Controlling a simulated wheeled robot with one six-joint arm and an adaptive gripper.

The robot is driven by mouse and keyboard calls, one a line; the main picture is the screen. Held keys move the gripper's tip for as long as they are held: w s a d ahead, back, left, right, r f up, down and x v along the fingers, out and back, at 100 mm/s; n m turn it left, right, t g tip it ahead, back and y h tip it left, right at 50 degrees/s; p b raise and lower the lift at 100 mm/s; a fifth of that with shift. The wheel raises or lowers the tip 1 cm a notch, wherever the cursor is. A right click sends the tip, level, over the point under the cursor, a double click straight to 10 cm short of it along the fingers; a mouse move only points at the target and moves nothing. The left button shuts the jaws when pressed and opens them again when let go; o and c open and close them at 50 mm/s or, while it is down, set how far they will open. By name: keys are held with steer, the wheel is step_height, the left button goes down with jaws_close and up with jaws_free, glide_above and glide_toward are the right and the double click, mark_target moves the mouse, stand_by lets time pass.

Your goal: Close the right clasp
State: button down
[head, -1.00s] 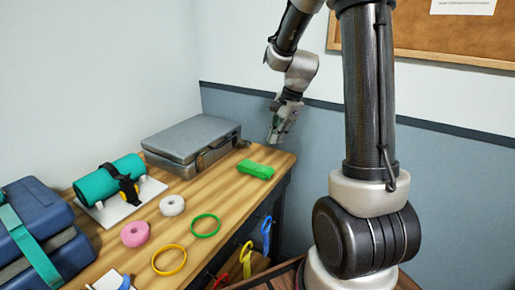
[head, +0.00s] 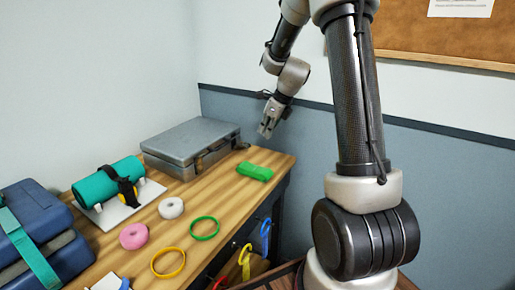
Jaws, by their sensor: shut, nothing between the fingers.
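A grey hard case (head: 190,140) lies at the back of the wooden bench, its lid down or nearly down. Its front face carries a dark handle and latch parts; a dark clasp (head: 240,144) shows at its right end. The picture is too small to tell whether that clasp is fastened. My gripper (head: 266,132) hangs in the air to the right of the case, pointing down, above the bench's back right part. It is shut and empty, apart from the case.
A green block (head: 255,172) lies in front of the case. A teal roll (head: 107,182) with a black strap sits on a white plate. Rings in pink (head: 134,236), white (head: 171,207), green (head: 205,228) and yellow (head: 168,262) lie forward. A blue strapped case (head: 40,240) stands left.

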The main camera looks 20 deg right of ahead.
steer(key=x, duration=1)
steer(key=shift+r, duration=0.1)
steer(key=shift+a+r+g, duration=0.1)
steer(key=shift+r+g, duration=0.15)
steer(key=shift+g, duration=0.05)
steer(key=shift+w+r+g+h, duration=0.15)
steer(key=shift+r+g+h, duration=0.15)
steer(key=shift+r, duration=0.05)
steer(key=shift+w+a+r+g+h, duration=0.1)
steer(key=shift+w+r+g+h, duration=0.05)
steer(key=shift+r+g+h, duration=0.2)
steer(key=shift+w+a+r+g+h, duration=0.15)
steer(key=shift+r+g, duration=0.1)
steer(key=shift+r, duration=0.15)
steer(key=shift+w+r, duration=0.15)
steer(key=shift+r, duration=0.2)
stand_by(1.1)
steer(key=shift+r, duration=0.8)
